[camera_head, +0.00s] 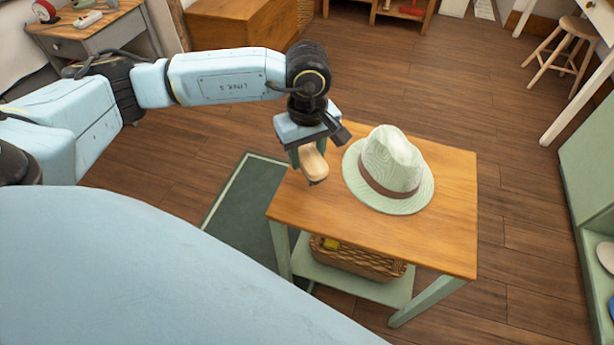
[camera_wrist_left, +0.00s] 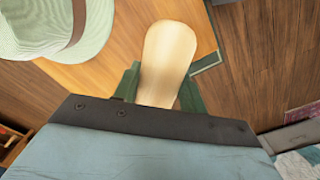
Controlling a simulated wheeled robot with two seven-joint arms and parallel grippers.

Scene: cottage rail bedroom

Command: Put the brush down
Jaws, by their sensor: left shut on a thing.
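The brush (camera_head: 313,161) is a pale wooden piece held in my left gripper (camera_head: 308,167). In the left wrist view the brush (camera_wrist_left: 167,62) sticks out from between the green fingers of the gripper (camera_wrist_left: 160,92), which are shut on it. In the head view the brush hangs over the far left part of the wooden table top (camera_head: 440,225). I cannot tell whether it touches the wood. My right gripper is not in view.
A pale green hat (camera_head: 392,165) with a brown band sits on the table, just right of the brush. A wicker basket (camera_head: 358,262) stands on the lower shelf (camera_head: 385,292). The table top's front and right parts are bare. A stool (camera_head: 567,50) stands far right.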

